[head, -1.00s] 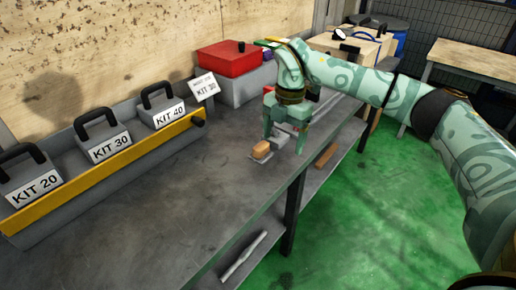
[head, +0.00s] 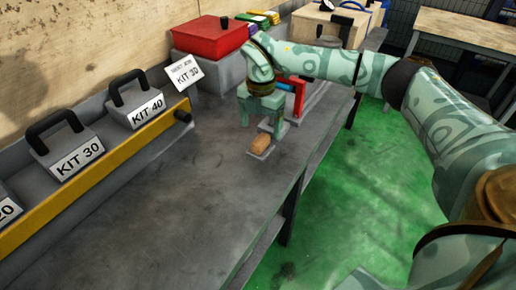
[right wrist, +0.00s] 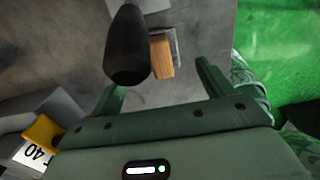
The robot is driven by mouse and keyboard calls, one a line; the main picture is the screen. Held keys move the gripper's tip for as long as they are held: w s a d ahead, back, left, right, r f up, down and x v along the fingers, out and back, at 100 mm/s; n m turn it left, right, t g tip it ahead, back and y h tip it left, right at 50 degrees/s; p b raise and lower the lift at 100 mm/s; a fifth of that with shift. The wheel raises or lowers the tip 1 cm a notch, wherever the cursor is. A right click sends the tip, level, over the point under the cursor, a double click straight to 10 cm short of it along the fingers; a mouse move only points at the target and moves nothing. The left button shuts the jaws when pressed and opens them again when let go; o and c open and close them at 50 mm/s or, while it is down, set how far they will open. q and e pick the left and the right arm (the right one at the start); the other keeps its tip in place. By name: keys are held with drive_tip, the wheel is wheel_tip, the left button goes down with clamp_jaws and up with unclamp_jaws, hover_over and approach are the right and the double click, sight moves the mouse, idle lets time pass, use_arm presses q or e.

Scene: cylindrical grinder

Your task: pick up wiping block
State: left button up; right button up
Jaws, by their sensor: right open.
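The wiping block seems to be the tan block (head: 260,143) on a small grey plate (head: 266,154) on the bench. It also shows in the right wrist view (right wrist: 162,57), ahead of the fingers. My right gripper (head: 262,122) is open and empty, with its fingers apart just behind and above the block in the head view. In the right wrist view the gripper (right wrist: 158,80) has one finger on each side of the picture, and the block lies between their lines. Any contact cannot be told. My left gripper is not in view.
The yellow-edged rack (head: 95,178) with kit boxes lies left. A red box (head: 210,39) stands behind. The grey bench (head: 190,205) is clear in front; its right edge drops to green floor.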

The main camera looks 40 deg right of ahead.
sight(260, 140)
wheel_tip(260, 140, down, 2)
drive_tip(key=shift+s+f, duration=0.1)
drive_tip(key=f+b, duration=0.2)
drive_tip(key=f, duration=0.2)
drive_tip(key=shift+a+f+b, duration=0.3)
drive_tip(key=shift+f+b, duration=0.05)
drive_tip(key=shift+b, duration=0.05)
drive_tip(key=shift+s+r, duration=0.1)
drive_tip(key=shift+r, duration=0.1)
drive_tip(key=c, duration=1.1)
